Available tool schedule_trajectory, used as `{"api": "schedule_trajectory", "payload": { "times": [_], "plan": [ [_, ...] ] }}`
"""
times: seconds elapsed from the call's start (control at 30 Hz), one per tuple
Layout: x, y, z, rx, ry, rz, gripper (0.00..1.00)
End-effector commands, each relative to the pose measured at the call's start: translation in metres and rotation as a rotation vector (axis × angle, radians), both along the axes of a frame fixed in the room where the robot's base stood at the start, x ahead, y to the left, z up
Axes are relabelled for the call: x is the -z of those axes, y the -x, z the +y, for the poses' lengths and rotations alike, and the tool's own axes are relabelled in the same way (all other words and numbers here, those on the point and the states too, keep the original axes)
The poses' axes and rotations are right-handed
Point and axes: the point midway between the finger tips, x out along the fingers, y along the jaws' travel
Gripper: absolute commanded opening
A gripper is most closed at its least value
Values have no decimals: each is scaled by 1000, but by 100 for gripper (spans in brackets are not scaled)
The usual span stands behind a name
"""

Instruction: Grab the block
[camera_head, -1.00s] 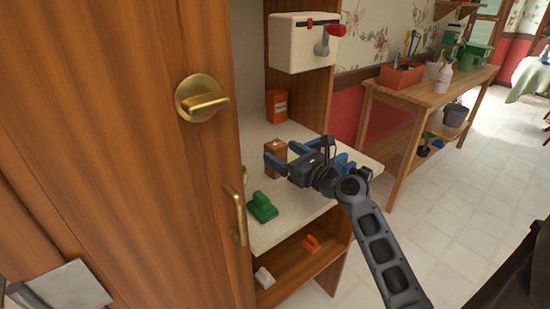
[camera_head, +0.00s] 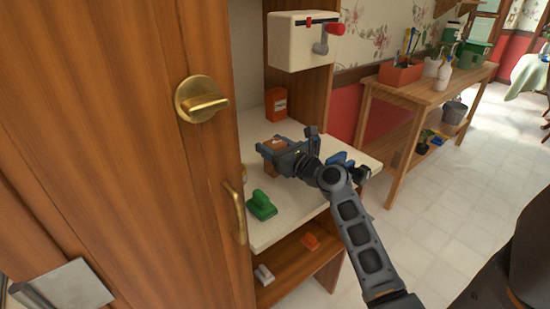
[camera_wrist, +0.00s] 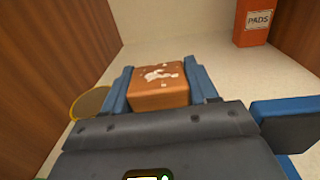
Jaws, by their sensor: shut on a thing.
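The block (camera_head: 275,143) is a brown wooden cube with a pale worn patch on its top. It is on the cream shelf (camera_head: 285,215), towards the back. In the wrist view the block (camera_wrist: 159,87) sits between the two blue fingers of my gripper (camera_wrist: 160,82), one against each side. My gripper (camera_head: 272,148) is shut on the block. The block's lower part is hidden behind the gripper body in the wrist view, so I cannot tell whether it touches the shelf.
An orange box marked PADS (camera_head: 276,104) stands behind the block. A green-handled tool (camera_head: 262,205) lies in front. A brown wooden door (camera_head: 150,150) closes off the left side. A white box with a red-knobbed crank (camera_head: 300,40) hangs above.

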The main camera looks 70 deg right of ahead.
Motion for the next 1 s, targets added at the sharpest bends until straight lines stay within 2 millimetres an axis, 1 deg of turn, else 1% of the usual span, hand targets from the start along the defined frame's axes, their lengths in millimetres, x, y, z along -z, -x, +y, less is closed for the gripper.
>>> {"api": "schedule_trajectory", "payload": {
  "times": [0.03, 0.2, 0.43, 0.57, 0.73, 0.87, 0.9, 1.0],
  "plan": [
    [0, 0, 0, 0, 0, 0, 41],
    [0, 0, 0, 0, 0, 0, 25],
    [-1, 0, 0, 0, 0, -1, 24],
    [-7, 0, 0, 0, 1, -2, 24],
    [-25, 0, 0, 0, 1, -3, 24],
    [-48, 1, -1, 1, 1, -3, 24],
    [-48, 11, -7, 6, 1, -2, 24],
    [-61, 30, -16, 6, 1, -2, 24]
  ]
}}
